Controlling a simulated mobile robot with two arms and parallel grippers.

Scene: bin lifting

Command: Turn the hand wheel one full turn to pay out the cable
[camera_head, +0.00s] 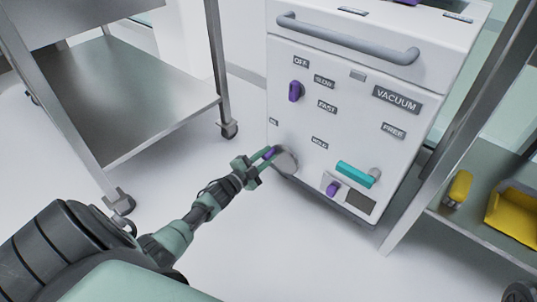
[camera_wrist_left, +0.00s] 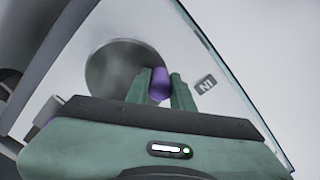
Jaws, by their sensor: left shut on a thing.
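The hand wheel (camera_head: 286,162) is a grey disc low on the front of a white machine (camera_head: 330,100) in the head view. In the left wrist view the wheel (camera_wrist_left: 108,68) shows as a round grey plate. A purple handle (camera_wrist_left: 160,84) stands out from it at its right side there. My left gripper (camera_head: 266,157) reaches the wheel, its green fingers on either side of the purple handle. In the left wrist view the gripper (camera_wrist_left: 160,90) is shut on this handle. My right gripper is not in view.
The machine front carries a purple knob (camera_head: 295,91), a teal lever (camera_head: 355,174), a small purple knob (camera_head: 333,188) and a grey top bar (camera_head: 345,38). A metal cart (camera_head: 150,90) stands left. A shelf with yellow items (camera_head: 515,210) stands right.

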